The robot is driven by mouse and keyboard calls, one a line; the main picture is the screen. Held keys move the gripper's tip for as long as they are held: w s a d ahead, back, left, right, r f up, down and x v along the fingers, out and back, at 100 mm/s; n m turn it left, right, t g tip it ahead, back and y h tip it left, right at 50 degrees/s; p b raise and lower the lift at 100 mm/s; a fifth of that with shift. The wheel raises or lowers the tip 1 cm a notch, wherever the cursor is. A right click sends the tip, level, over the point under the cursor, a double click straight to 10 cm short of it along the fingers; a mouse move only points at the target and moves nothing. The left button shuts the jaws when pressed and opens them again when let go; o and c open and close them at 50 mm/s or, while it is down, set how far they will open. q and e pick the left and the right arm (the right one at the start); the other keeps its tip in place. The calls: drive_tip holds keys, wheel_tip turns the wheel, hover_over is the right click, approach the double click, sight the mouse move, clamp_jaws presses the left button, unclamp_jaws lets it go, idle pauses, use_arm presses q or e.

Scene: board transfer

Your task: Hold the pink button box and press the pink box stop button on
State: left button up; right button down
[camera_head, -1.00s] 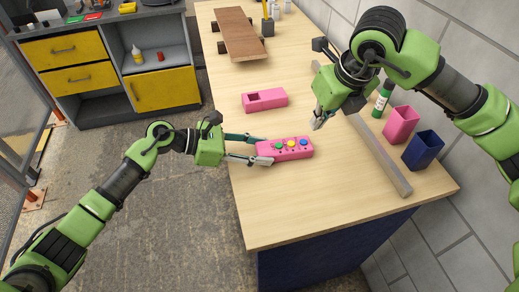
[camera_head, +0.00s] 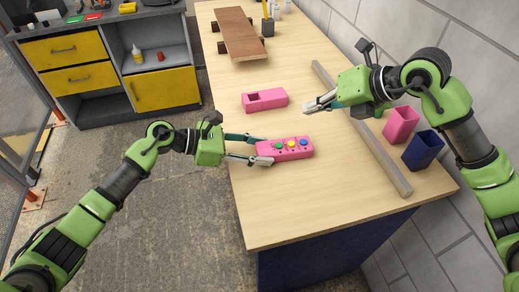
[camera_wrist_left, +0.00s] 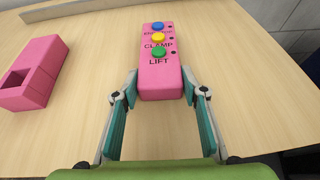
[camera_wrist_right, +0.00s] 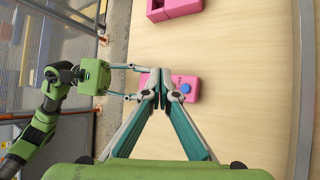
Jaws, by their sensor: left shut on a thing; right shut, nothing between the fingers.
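The pink button box (camera_head: 271,154) lies on the wooden table with green (camera_head: 279,146), yellow (camera_head: 291,144) and blue (camera_head: 304,142) buttons on top. My left gripper (camera_head: 262,149) is shut on its near end; the left wrist view shows a finger on each side of the box (camera_wrist_left: 160,82), with LIFT and CLAMP labels readable. My right gripper (camera_head: 307,108) is shut and empty above the table, apart from the box. In the right wrist view its fingertips (camera_wrist_right: 161,82) hide part of the box (camera_wrist_right: 192,92); the blue button shows beside them.
A second pink box (camera_head: 275,100) with a square opening lies farther back on the table. A grey bar (camera_head: 375,148) runs along the right side, with a pink cup (camera_head: 401,124) and a blue cup (camera_head: 423,150) beyond it. The table's front part is clear.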

sight(306, 142)
drive_tip(key=shift+f, duration=3.85)
drive_tip(key=shift+f, duration=0.1)
drive_tip(key=shift+f, duration=0.35)
drive_tip(key=shift+f, duration=0.4)
drive_tip(key=shift+r, duration=3.9)
